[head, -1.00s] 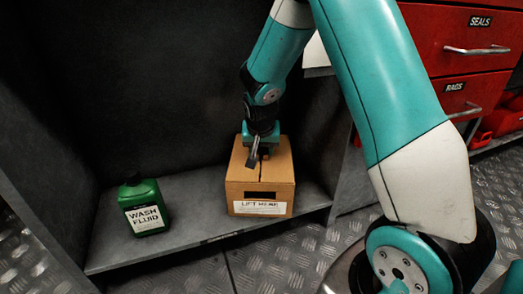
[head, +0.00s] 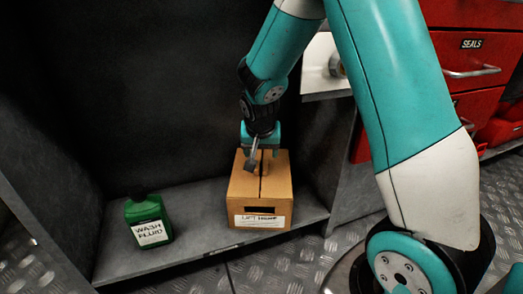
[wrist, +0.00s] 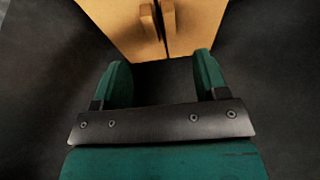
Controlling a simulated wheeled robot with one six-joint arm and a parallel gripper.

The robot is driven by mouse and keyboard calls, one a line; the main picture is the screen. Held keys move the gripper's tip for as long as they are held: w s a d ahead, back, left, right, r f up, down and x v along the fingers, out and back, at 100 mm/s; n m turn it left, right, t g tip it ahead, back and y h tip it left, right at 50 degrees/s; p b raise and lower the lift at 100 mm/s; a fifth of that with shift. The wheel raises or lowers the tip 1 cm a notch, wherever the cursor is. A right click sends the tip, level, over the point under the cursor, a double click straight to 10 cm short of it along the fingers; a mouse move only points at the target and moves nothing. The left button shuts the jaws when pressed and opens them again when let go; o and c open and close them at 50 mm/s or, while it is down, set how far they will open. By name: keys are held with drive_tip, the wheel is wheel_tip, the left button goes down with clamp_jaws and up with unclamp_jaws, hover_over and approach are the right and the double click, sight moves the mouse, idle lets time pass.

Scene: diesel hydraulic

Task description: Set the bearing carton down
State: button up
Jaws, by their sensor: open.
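My gripper (head: 256,160) is at the carton's top in the head view. In the wrist view my gripper (wrist: 162,75) has its two green fingers wide apart with nothing between them; the tabs lie beyond the fingertips.
A green wash fluid bottle (head: 148,220) stands on the shelf left of the carton, with free shelf between them. Red drawers (head: 468,70) stand at the right, above a metal tread-plate floor.

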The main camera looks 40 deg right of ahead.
drive_tip(key=s+a+r+n+g+y+p, duration=0.15)
drive_tip(key=s+a+r+n+y, duration=0.5)
drive_tip(key=s+a+r, duration=0.8)
drive_tip(key=s+a+r+n+g, duration=0.2)
drive_tip(key=s+a+n, duration=0.6)
drive_tip(key=s, duration=0.3)
wheel_tip(320, 180, up, 56)
drive_tip(key=p, duration=5.5)
drive_tip(key=shift+d+f+p, duration=0.2)
drive_tip(key=shift+d+p, duration=0.05)
drive_tip(key=shift+p, duration=0.05)
drive_tip(key=shift+y, duration=0.25)
